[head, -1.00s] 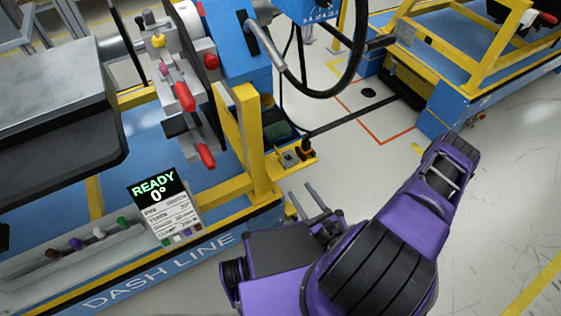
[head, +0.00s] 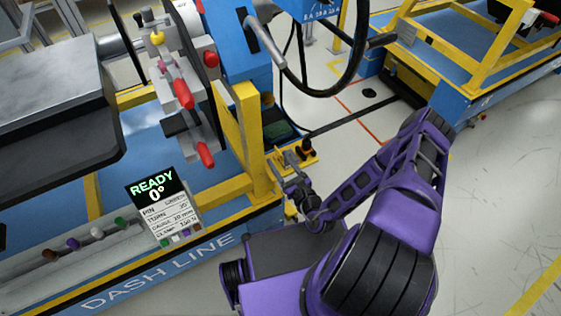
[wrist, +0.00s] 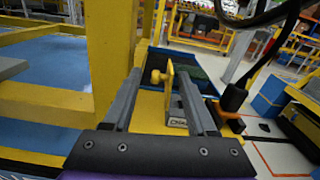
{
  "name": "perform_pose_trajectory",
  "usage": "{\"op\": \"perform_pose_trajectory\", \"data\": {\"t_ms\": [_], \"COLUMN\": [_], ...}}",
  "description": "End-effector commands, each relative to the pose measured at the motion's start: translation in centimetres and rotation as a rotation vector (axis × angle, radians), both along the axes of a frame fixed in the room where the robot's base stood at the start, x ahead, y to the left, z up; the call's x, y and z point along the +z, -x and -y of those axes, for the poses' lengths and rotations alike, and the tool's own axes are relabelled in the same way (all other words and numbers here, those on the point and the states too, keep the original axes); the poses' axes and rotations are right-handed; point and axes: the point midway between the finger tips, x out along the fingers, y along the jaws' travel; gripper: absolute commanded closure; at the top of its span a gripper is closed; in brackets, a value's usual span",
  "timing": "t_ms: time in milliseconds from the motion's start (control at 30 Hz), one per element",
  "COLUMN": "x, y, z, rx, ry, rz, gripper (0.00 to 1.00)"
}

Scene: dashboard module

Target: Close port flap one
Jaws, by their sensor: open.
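My gripper (head: 283,162) is open, with its fingers reaching toward the yellow port shelf (head: 308,162) at the corner of the dash line stand. In the wrist view, my gripper (wrist: 160,76) has its two fingers apart. A small upright yellow plate (wrist: 169,88) with a round yellow knob (wrist: 157,77) shows between them; it looks like the port flap, standing open. A grey port block (wrist: 177,112) sits beside it, partly hidden by the right finger. I cannot tell whether a finger touches the plate. In the head view, the gripper hides most of the port.
A black plug with a cable (wrist: 236,96) stands right of the port. A yellow post (wrist: 112,50) rises close on the left. A dark blue bin (wrist: 205,72) lies behind. The sign (head: 162,208) reads READY, 0°. Floor to the right is open.

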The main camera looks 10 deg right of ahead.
Motion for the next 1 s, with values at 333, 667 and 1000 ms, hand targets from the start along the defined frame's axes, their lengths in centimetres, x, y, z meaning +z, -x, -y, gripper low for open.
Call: {"op": "perform_pose_trajectory", "data": {"t_ms": [333, 667, 1000], "x": [-0.01, -0.02, 0.18], "y": [0.06, 0.11, 0.01], "z": [-0.02, -0.11, 0.47], "rx": [0.001, 0.004, 0.003], "ry": [0.000, -0.007, -0.138], "rz": [0.000, -0.003, -0.039], "gripper": [0.91, 1.00, 1.00]}}
